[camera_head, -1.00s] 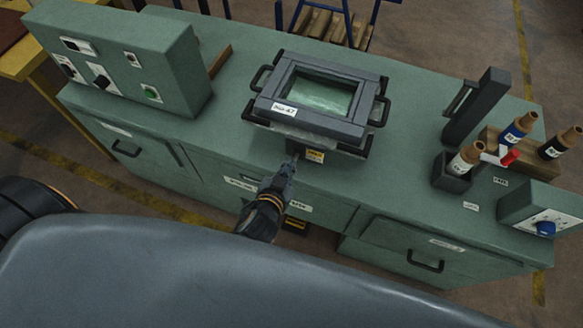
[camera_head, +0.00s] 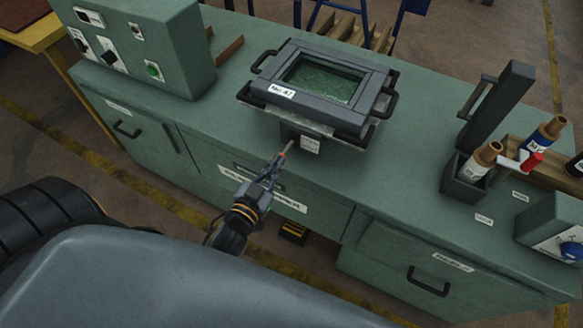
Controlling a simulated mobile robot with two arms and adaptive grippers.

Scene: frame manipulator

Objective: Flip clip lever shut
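A grey rectangular frame (camera_head: 368,119) with black side handles sits on the green bench, around a green mesh panel (camera_head: 323,80). Below its front edge is a dark clip block (camera_head: 291,131) with a small pale label (camera_head: 309,145). I cannot clearly make out the clip's lever or its position. My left gripper (camera_head: 280,157) points up and right, its tip just below and left of the label. A thin brownish tip shows there; whether it touches the clip is unclear. The finger gap is too small to read. My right gripper is not in view.
A green control box (camera_head: 150,40) stands at the back left of the bench (camera_head: 410,170). At right are a dark upright post (camera_head: 497,105), bottles (camera_head: 483,160) and a box with a blue knob (camera_head: 553,225). The bench top between frame and post is clear.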

